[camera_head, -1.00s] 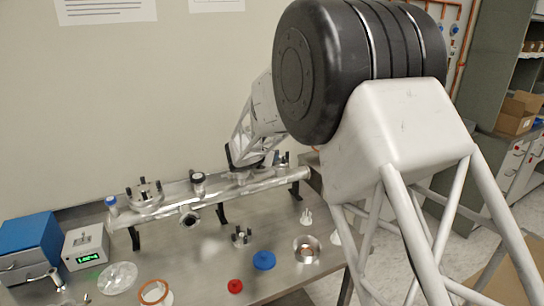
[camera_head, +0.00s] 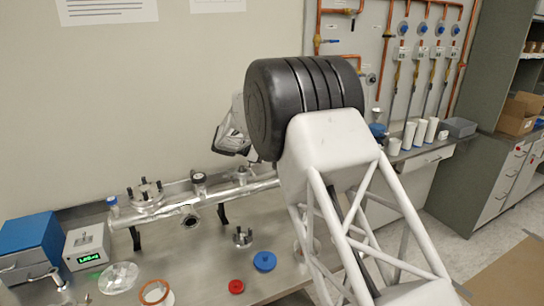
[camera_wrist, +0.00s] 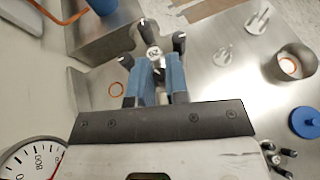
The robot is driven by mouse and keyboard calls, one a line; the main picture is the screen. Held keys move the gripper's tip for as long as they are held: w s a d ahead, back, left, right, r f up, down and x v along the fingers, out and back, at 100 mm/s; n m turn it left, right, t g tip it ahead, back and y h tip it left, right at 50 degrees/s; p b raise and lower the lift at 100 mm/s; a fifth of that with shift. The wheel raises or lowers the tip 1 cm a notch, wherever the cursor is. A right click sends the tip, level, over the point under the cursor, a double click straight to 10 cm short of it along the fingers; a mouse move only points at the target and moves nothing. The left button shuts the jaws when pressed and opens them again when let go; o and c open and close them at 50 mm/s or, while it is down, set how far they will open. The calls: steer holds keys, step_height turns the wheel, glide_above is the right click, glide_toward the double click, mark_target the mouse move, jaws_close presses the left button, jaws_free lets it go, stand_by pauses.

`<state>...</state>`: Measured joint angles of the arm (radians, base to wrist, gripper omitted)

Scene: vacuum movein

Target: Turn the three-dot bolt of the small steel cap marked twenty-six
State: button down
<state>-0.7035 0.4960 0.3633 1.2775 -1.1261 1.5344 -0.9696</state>
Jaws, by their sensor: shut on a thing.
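The small steel cap (camera_wrist: 154,53) shows in the wrist view just beyond my fingertips, with a two-digit marking on its face too small to read surely. Several black-handled bolts (camera_wrist: 179,42) stand around it. My gripper (camera_wrist: 161,72) has blue fingers, close together beside the cap's near side. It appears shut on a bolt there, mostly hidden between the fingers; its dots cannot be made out. In the head view my gripper (camera_head: 229,150) is above the steel tube (camera_head: 215,196), and my arm hides the cap.
A pressure gauge (camera_wrist: 32,163) is close at the wrist view's lower left. A blue disc (camera_head: 264,261), a red disc (camera_head: 236,286) and a bolted stand (camera_head: 242,237) are on the steel table. A flange with upright bolts (camera_head: 146,197) is on the tube's left part.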

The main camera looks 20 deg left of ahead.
steer(key=shift+m+g, duration=0.4)
steer(key=c, duration=1.1)
jaws_free()
steer(key=shift+h, duration=0.3)
steer(key=shift+a, duration=0.1)
steer(key=v, duration=0.7)
steer(key=shift+a+r, duration=0.2)
steer(key=shift+a, duration=0.05)
steer(key=shift+s, duration=0.1)
